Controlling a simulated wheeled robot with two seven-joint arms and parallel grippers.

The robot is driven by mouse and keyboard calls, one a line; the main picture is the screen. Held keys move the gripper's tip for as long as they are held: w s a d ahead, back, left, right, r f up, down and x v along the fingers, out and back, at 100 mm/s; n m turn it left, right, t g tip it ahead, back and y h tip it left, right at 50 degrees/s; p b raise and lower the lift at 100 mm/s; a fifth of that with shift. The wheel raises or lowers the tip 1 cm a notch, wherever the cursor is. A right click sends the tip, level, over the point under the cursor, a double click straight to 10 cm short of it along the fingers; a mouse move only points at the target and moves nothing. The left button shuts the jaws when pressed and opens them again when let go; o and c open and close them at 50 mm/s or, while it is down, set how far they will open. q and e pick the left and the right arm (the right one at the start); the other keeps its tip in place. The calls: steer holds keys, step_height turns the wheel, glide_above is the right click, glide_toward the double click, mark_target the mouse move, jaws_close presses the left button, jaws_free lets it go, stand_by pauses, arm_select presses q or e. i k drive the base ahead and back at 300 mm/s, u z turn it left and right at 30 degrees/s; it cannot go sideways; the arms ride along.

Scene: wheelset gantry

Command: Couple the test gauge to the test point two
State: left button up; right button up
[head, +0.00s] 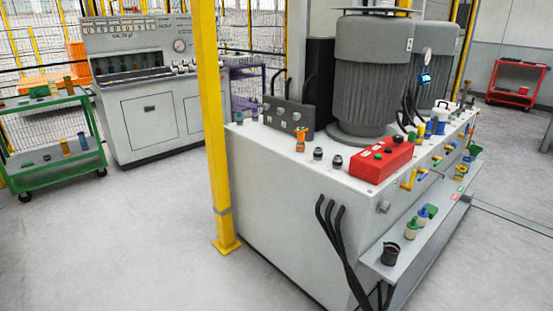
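A dark upright plate with pale round ports (285,117) stands at the left of the unit's top. Two small dark-capped fittings (318,153) and an orange fitting (300,140) stand in front of it. I cannot make out any label for test point two. Neither gripper shows in the head view.
A yellow post (213,130) stands at the unit's left corner. Black hoses (335,230) hang down its front. A red box (382,160) and a large grey motor (368,75) are on top. A green cart (50,145) stands left. The floor in front is clear.

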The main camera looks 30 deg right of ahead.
mark_target(301, 131)
steer(key=u, duration=0.25)
steer(key=i, duration=2.65)
steer(key=z, duration=1.5)
steer(key=i, duration=1)
steer(key=z, duration=0.85)
